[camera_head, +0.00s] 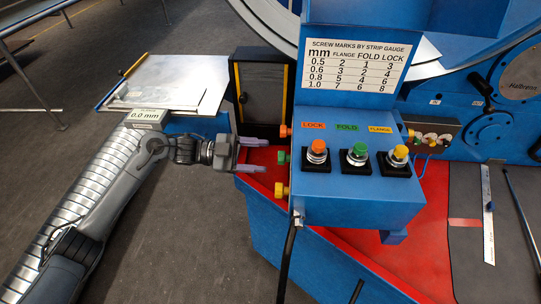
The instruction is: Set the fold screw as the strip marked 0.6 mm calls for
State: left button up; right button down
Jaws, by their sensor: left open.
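The blue screw block (345,204) carries labels LOCK, FOLD and FLANGE. The chart (353,63) lists 0.6 mm as flange 3, fold 2, lock 4. The strip label (146,116) is blurred, about 0.6 mm. My left gripper (260,155) is open and empty, fingertips just left of the green side knob; contact is unclear. My right gripper is out of view.
A metal sheet strip (175,80) lies on a stand at the upper left. A dark cabinet (263,92) with yellow edging stands behind my left gripper. A ruler (488,222) and a dark rod (522,215) lie at the right. Grey floor is open at lower middle.

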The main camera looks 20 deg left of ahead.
pick_arm(q)
jog(key=v, duration=0.6)
dwell(0.3)
